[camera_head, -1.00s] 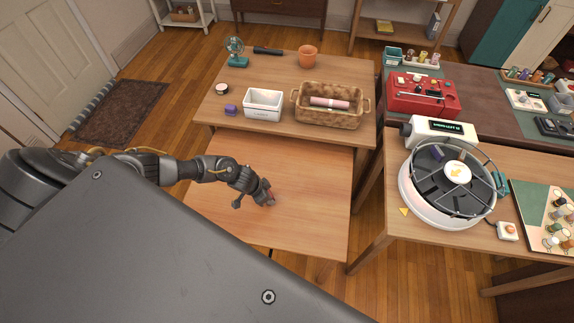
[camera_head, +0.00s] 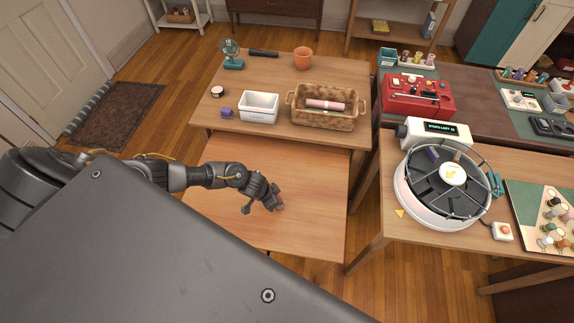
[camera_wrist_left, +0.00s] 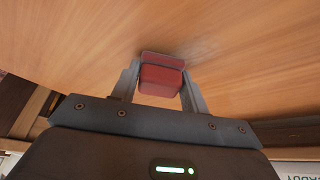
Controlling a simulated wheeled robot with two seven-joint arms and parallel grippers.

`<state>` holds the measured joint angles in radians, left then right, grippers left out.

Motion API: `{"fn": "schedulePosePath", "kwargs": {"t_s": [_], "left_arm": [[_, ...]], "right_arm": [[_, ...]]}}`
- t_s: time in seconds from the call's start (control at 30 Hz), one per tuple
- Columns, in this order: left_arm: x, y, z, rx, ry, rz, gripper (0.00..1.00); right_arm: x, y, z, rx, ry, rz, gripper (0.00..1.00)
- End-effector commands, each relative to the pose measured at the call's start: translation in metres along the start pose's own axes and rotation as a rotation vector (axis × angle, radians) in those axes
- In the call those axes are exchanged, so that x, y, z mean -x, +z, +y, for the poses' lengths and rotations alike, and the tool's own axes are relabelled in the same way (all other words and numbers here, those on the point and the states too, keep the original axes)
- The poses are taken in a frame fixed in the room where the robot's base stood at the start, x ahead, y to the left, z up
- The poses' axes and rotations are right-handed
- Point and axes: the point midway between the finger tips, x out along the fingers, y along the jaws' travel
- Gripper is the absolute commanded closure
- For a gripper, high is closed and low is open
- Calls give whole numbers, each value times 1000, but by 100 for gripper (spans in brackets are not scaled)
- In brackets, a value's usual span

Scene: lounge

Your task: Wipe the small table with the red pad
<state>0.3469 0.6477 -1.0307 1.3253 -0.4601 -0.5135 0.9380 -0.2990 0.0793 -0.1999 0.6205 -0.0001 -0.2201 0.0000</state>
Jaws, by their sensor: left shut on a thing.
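The small table (camera_head: 312,225) is a bare light-wood top in front of a larger wooden table. My left gripper (camera_head: 277,200) reaches over its middle from the left, pointing down at the top. In the left wrist view the left gripper (camera_wrist_left: 161,85) is shut on the red pad (camera_wrist_left: 160,80), with one finger on each side of it. The pad is at or very close to the wood; I cannot tell if it touches. In the head view the pad (camera_head: 280,199) shows only as a small red patch at the fingertips. My right gripper is out of view.
The larger table (camera_head: 230,133) behind holds a white bin (camera_head: 259,107), a wicker basket (camera_head: 322,112), a purple block (camera_head: 227,112), an orange pot (camera_head: 303,58) and a teal fan (camera_head: 231,55). A round machine (camera_head: 440,187) stands on the table at right. The small table's top is clear around the gripper.

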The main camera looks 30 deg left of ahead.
Motion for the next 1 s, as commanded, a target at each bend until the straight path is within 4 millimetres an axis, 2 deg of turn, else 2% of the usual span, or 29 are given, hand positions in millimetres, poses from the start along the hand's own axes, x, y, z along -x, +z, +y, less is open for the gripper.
{"fn": "schedulePosePath", "kwargs": {"t_s": [0.13, 0.23, 0.4, 0.53, 1.0], "left_arm": [[-5, -4, 11, 6, 1, 0, 74], [1, -11, 17, 5, -1, 1, 74], [-9, -14, 27, 11, -1, 0, 74], [13, -23, 26, 7, -5, 2, 74], [48, -39, 28, 6, -3, -1, 74]], "right_arm": [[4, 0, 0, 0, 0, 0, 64], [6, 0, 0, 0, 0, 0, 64], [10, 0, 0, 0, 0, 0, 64], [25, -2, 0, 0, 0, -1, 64], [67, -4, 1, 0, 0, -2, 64]]}}
